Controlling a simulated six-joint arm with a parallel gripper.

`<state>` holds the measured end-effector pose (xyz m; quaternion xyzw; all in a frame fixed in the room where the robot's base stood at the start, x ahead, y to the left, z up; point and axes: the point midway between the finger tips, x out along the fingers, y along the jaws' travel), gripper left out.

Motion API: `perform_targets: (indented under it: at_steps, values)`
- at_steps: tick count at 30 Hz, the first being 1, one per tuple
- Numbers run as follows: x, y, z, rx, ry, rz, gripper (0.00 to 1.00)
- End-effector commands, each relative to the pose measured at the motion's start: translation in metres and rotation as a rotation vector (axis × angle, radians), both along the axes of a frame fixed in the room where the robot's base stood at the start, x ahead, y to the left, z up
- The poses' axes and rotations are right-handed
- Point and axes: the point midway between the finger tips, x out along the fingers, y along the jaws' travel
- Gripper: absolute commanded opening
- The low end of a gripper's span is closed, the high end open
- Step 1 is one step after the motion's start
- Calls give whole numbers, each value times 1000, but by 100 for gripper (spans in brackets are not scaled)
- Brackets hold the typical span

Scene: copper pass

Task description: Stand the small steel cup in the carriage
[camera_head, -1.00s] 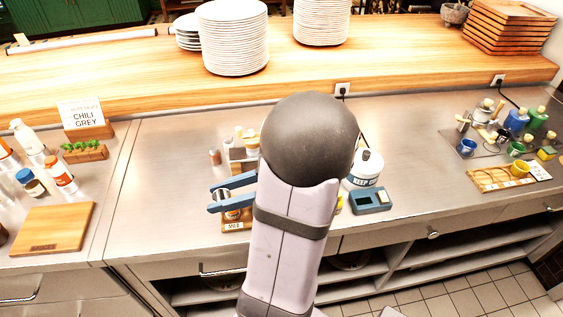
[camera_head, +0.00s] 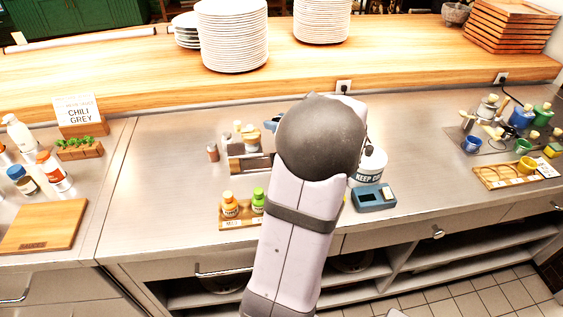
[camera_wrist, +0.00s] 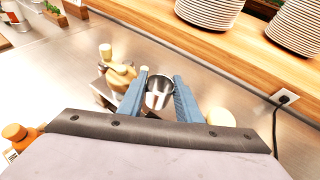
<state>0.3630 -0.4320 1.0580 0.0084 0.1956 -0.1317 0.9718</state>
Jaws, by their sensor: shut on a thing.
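A small shiny steel cup (camera_wrist: 160,98) is held between the blue fingers of my gripper (camera_wrist: 161,77) in the wrist view, its open mouth showing. In the head view my arm hides the cup and most of the gripper; a bit of blue finger (camera_head: 270,126) shows left of the wrist. A low dark-and-steel holder (camera_head: 249,163), perhaps the carriage, stands just left of my arm with pale-topped items at its back. It also shows in the wrist view (camera_wrist: 101,90), left of the cup. I cannot tell the cup's height above the counter.
A wooden stand (camera_head: 237,223) with an orange-capped bottle (camera_head: 230,204) and a green-capped bottle (camera_head: 258,200) is in front of the holder. A small brown jar (camera_head: 212,152) stands to its left. A white crock (camera_head: 371,164) and blue box (camera_head: 374,198) are right of my arm.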

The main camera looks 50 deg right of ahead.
Motion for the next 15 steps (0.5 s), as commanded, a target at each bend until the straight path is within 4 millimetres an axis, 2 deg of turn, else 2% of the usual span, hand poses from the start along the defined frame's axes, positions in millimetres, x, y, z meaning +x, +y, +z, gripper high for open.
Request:
perform_targets:
  at_steps: [3, 8, 15]
  values:
    - [-2, -7, -4, 0, 0, -19, 10]
    - [-2, -8, -7, 1, 1, -22, 10]
    - [-2, -7, -40, 6, 2, -20, 10]
